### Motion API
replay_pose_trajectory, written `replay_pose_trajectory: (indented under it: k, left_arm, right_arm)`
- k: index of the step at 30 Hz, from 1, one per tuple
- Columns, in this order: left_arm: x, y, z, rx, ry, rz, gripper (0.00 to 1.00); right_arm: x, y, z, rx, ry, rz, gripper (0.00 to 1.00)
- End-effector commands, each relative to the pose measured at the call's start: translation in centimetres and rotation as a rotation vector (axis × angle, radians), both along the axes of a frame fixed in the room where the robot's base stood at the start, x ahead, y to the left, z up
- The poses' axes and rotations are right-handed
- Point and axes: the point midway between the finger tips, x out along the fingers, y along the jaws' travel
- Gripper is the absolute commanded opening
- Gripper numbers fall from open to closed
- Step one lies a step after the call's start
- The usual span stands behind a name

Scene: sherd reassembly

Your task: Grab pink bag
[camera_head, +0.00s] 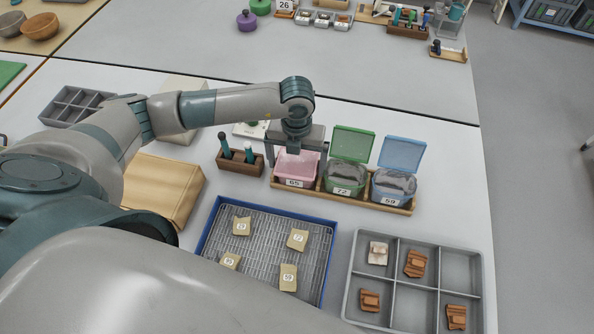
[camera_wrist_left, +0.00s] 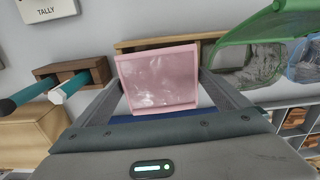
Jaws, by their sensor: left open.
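The pink bag (camera_head: 294,168) stands at the left end of a wooden rack (camera_head: 350,200), with a label reading 65 on its front. My left gripper (camera_head: 297,150) is over it, pointing down, open, with one finger at each side of the pink. In the left wrist view the pink bag (camera_wrist_left: 158,80) is a translucent pink panel between the two open fingers (camera_wrist_left: 162,82). I cannot tell whether the fingers touch it. My gripper and wrist hide part of its top and back in the head view. My right gripper is not in view.
A green container (camera_head: 345,179) and a blue one (camera_head: 393,186), lids raised, share the rack to the right. A wooden holder (camera_head: 240,162) with teal-handled tools is close on the left. A blue-rimmed tray (camera_head: 321,228) and grey compartment tray (camera_head: 349,272) lie in front.

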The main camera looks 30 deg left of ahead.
Motion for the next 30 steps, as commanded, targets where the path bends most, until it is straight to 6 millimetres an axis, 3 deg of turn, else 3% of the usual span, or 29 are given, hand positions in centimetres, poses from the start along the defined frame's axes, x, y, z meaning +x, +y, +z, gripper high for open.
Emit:
replay_pose_trajectory:
  k: [15,16,21,30]
  left_arm:
    - [0.02,0.01,-0.41,0.0,-0.001,0.0,0.96]
    - [0.03,0.02,-0.41,0.0,-0.001,0.0,0.93]
    - [0.03,0.02,-0.4,0.0,-0.001,0.0,0.53]
    - [0.06,0.01,-0.22,0.0,-0.002,0.0,0.53]
  right_arm:
    - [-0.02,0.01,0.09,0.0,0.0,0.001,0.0]
    - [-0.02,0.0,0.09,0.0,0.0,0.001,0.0]
    - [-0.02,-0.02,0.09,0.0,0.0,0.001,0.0]
    - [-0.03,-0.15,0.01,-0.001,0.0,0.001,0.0]
